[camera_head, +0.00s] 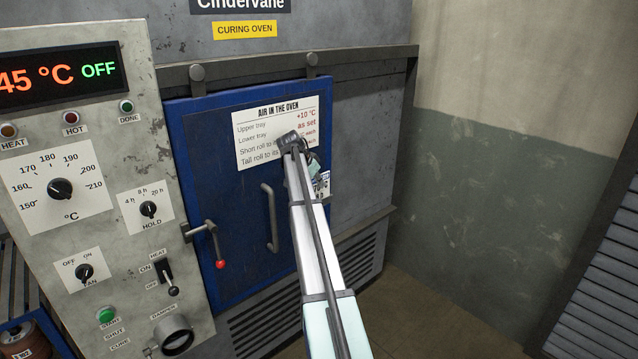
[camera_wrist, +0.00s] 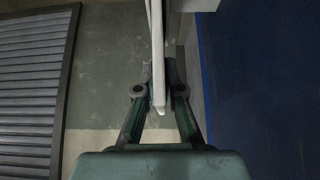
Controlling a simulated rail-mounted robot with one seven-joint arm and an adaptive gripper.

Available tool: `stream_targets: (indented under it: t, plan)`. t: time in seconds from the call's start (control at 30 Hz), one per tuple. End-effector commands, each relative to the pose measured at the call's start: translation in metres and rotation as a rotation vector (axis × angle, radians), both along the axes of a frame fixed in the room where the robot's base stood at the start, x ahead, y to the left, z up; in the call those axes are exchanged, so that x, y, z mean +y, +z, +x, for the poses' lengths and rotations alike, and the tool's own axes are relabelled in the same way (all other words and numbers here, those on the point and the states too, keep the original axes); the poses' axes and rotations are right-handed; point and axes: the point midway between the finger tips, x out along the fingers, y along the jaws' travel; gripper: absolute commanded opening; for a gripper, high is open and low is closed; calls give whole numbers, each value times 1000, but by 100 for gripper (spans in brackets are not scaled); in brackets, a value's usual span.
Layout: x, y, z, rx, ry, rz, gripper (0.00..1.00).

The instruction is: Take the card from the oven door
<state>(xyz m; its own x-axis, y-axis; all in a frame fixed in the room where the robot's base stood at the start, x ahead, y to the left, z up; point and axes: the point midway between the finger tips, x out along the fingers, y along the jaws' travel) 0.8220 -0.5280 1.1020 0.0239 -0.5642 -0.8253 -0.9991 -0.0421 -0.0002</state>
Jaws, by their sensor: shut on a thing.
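The blue oven door (camera_head: 240,222) is closed, with its grey bar handle (camera_head: 271,218) below a printed sign. A small printed card (camera_head: 323,184) shows at the door's right side, partly hidden by my arm and gripper. In the wrist view, a thin white card (camera_wrist: 157,70) is seen edge-on between the fingers. My gripper (camera_head: 314,166) is shut on it in front of the door; the fingers show clearly in the wrist view (camera_wrist: 158,92). A pale block (camera_wrist: 195,5) lies between the card and the blue door in the wrist view; whether the card touches it is unclear.
The sign headed "AIR IN THE OVEN" (camera_head: 262,130) is flat on the door, its lower right covered by my arm. A red-tipped latch lever (camera_head: 215,245) and the control panel (camera_head: 95,130) are at left. Open floor (camera_head: 440,320) and a louvred grey panel (camera_head: 600,270) are at right.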

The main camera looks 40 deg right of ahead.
Motion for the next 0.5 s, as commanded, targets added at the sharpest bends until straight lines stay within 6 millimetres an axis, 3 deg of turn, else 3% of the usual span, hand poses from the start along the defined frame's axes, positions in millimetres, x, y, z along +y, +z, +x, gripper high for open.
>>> stream_targets:
  t: [0.27,0.5]
  plan:
    - [0,1,0,0,0,0,0]
    - [0,13,0,0,0,0,0]
